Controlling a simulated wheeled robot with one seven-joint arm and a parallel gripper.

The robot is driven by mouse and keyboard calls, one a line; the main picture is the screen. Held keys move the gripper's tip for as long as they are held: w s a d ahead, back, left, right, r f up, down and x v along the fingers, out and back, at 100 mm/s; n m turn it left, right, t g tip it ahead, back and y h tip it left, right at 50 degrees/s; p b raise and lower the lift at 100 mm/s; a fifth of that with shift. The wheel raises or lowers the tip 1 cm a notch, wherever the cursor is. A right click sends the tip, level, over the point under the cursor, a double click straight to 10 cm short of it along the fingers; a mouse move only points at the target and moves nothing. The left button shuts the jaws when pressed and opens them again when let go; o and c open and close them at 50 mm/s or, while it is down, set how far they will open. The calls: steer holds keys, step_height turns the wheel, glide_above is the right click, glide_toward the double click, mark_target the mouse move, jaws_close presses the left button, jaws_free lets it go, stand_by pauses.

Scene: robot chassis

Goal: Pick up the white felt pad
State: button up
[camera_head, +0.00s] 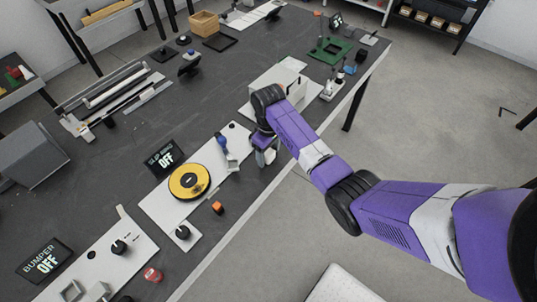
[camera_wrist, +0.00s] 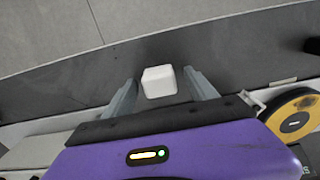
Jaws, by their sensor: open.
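The white felt pad (camera_wrist: 159,81) shows in the wrist view as a small white block with rounded edges. It lies on the dark table top near the table's edge. My gripper (camera_wrist: 161,84) is open, with one grey finger on each side of the pad. Gaps show between the pad and both fingers; I cannot tell how far above the table the fingertips are. In the head view my gripper (camera_head: 265,158) points down near the table's right edge, and it mostly hides the pad.
A white panel with a yellow disc (camera_head: 189,181) lies left of my gripper; the disc also shows in the wrist view (camera_wrist: 295,122). A small orange cube (camera_head: 217,207) sits near the table edge. A white box (camera_head: 280,83) stands behind my gripper. Open floor lies right of the table (camera_head: 105,170).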

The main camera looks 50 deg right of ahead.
steer(key=shift+f, duration=0.2)
steer(key=c, duration=1.4)
steer(key=shift+r, duration=0.15)
steer(key=shift+c, duration=0.2)
step_height(320, 180, up, 15)
steer(key=p, duration=0.2)
step_height(320, 180, up, 5)
glide_above(269, 152)
steer(key=shift+a+p, duration=0.15)
steer(key=shift+p, duration=0.3)
